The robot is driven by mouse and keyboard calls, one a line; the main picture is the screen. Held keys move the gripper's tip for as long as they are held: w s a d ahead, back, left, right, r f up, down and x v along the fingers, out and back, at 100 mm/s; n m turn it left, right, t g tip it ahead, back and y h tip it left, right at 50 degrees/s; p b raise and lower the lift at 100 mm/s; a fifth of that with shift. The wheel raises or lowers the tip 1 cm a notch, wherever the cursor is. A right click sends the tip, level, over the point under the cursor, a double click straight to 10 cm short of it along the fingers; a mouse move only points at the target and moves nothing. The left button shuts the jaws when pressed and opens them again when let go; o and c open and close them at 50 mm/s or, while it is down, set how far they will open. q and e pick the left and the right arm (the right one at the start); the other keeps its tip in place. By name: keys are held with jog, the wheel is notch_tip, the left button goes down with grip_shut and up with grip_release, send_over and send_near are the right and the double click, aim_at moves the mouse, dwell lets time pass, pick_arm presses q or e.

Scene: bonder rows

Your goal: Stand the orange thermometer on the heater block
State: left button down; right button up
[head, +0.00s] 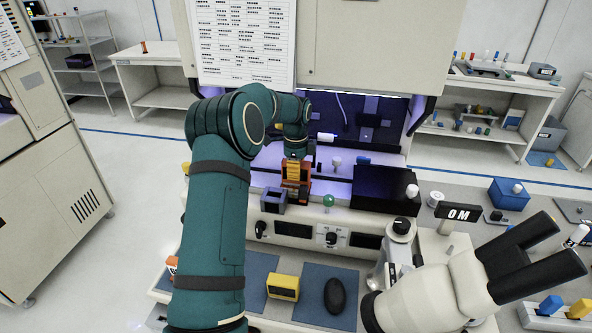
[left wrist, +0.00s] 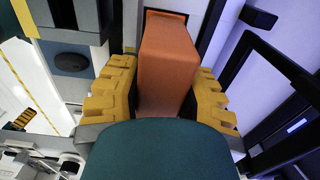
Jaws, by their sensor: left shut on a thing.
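My left arm reaches in from the left to the lit bay of the bonder. My left gripper (head: 297,172) points down there, its yellow fingers shut on the orange thermometer (head: 296,199). In the left wrist view the thermometer (left wrist: 168,62) is a plain orange, box-like body between the two yellow toothed fingers. Its lower end is hidden, so I cannot tell whether it touches a surface. I cannot make out for sure which part is the heater block. My right gripper is not in view.
A small grey-blue holder (head: 272,199) stands left of the thermometer, and a green knob (head: 328,201) is to its right. A large black box (head: 385,187) stands further right. Microscope eyepieces (head: 522,262) fill the lower right.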

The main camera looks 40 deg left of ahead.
pick_arm(q)
jog(key=shift+f, duration=0.35)
jog(key=c, duration=0.6)
grip_release()
jog(key=shift+r, duration=0.1)
notch_tip(320, 180, up, 12)
jog(key=shift+f, duration=0.1)
dwell(1.3)
